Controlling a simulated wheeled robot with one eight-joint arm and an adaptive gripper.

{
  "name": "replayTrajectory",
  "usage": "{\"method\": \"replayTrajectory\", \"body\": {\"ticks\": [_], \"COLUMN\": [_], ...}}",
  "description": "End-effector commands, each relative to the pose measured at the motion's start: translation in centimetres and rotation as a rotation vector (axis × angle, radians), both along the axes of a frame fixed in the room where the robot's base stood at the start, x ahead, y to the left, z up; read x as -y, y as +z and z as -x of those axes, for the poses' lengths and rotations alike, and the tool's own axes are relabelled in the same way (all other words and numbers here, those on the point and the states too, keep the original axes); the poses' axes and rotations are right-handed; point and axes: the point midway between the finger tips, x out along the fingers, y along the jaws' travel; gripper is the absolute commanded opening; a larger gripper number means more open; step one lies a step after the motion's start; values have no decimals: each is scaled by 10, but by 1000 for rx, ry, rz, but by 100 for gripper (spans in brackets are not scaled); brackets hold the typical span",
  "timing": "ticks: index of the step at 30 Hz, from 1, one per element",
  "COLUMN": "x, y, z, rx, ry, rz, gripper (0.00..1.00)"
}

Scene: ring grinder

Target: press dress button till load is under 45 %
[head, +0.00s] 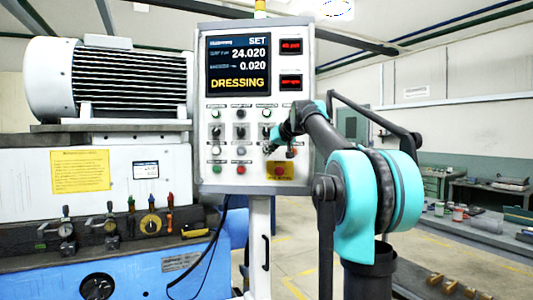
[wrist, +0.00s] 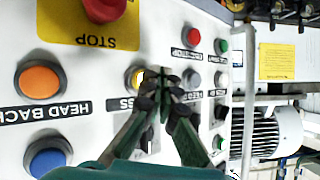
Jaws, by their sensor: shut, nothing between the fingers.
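The control panel (head: 230,115) stands in the middle of the head view. Its screen (head: 238,65) reads SET, 24.020, 0.020 and DRESSING in yellow. Two small red displays, upper (head: 291,46) and lower (head: 291,82), sit right of it, too small to read surely. In the wrist view a lit yellowish button (wrist: 135,77) stands over a label ending in "SS", its start hidden. My gripper (wrist: 165,76) is shut and empty, its fingertips over that button's right edge; I cannot tell whether they touch it. In the head view my gripper (head: 269,150) is at the panel's lower right.
A red STOP button (wrist: 104,8) on a yellow plate is close by, with orange (wrist: 40,80) and blue (wrist: 48,158) buttons to the left. Grey (wrist: 191,79) and red (wrist: 192,38) buttons are at right. The grinder with its motor (head: 108,80) fills the head view's left.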

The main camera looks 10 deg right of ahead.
Motion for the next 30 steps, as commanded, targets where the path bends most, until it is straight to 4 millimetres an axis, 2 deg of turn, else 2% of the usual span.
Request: {"method": "replayTrajectory", "body": {"ticks": [9,24,30], "x": [-1,-12,-13], "y": [0,0,0], "z": [3,44,49], "rx": [0,0,0], "ry": [0,1,1], "rz": [0,0,-1], "gripper": [0,0,0]}}
